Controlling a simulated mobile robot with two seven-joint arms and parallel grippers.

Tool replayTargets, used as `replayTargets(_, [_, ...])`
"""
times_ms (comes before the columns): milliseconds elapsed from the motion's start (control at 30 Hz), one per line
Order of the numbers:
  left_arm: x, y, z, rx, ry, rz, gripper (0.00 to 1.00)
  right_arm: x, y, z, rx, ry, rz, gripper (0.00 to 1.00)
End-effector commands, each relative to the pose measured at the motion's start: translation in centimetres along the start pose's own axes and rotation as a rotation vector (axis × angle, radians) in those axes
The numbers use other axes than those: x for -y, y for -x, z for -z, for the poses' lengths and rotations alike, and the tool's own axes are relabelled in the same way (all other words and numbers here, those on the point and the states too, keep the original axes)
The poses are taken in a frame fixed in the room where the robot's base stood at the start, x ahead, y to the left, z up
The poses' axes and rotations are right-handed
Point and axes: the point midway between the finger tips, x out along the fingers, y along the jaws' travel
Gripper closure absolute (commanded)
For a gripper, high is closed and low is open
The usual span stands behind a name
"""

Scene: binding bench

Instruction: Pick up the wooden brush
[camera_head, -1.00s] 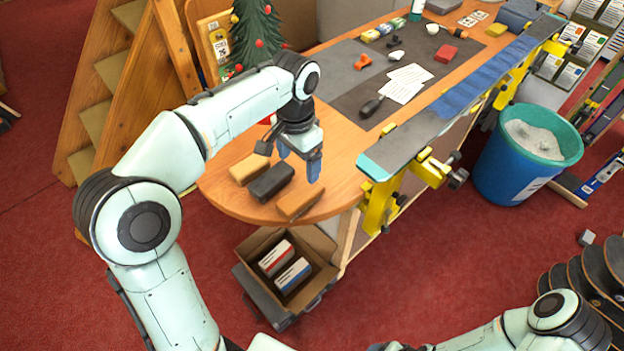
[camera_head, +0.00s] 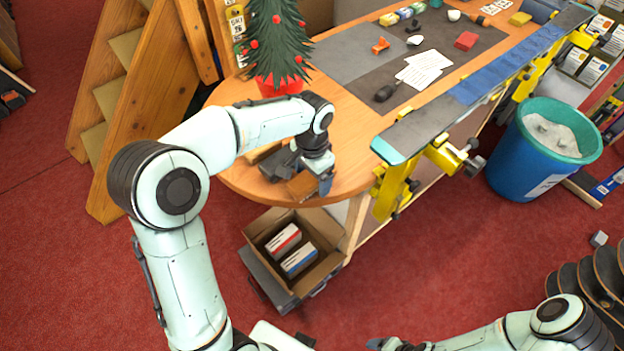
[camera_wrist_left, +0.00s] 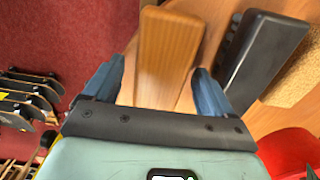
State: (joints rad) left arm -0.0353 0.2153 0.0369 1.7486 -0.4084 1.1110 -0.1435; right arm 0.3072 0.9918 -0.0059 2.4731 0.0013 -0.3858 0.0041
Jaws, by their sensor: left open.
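The wooden brush (camera_wrist_left: 166,60) is a brown wooden block lying on the table. In the left wrist view it lies between the two blue fingers of my left gripper (camera_wrist_left: 158,92), which is open around it. In the head view the brush (camera_head: 302,187) shows near the rounded table end, partly hidden by the same gripper (camera_head: 312,184). I cannot tell whether either finger touches it. My right gripper (camera_head: 385,346) shows only in part at the bottom edge of the head view.
A black block (camera_wrist_left: 262,55) lies close beside the brush, with a tan block (camera_wrist_left: 298,80) beyond it. A small decorated tree (camera_head: 275,45) stands behind my left arm. A cardboard box (camera_head: 258,232) with two cartons stands on the floor below the table end.

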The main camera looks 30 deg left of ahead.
Motion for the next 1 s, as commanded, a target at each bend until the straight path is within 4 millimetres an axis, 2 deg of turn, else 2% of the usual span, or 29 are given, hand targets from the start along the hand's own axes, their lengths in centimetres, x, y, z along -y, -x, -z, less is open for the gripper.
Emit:
replayTargets(67, [0.0, -0.6, 0.0, 0.001, 0.0, -0.001, 0.15, 0.0, -0.1, 0.0, 0.001, 0.0, 0.0, 0.26])
replayTargets(267, [0.0, -0.6, 0.0, -0.001, 0.0, 0.0, 0.15, 0.0, -0.1, 0.0, 0.0, 0.0, 0.0, 0.26])
replayTargets(333, [0.0, -0.6, 0.0, -0.001, 0.0, 0.0, 0.31, 0.0, -0.1, 0.0, 0.0, 0.0, 0.0, 0.26])
replayTargets(467, [0.0, -0.5, 0.0, -0.001, 0.0, 0.0, 0.73, 0.0, -0.1, 0.0, 0.0, 0.0, 0.0, 0.26])
replayTargets(800, [0.0, -0.3, 0.0, -0.002, 0.0, 0.0, 0.74, 0.0, 0.0, 0.0, 0.0, 0.0, 0.0, 0.26])
replayTargets(1000, [0.1, 1.6, 0.1, -0.006, 0.001, 0.002, 0.74, 0.2, 0.3, 0.2, -0.003, 0.001, 0.001, 0.26])
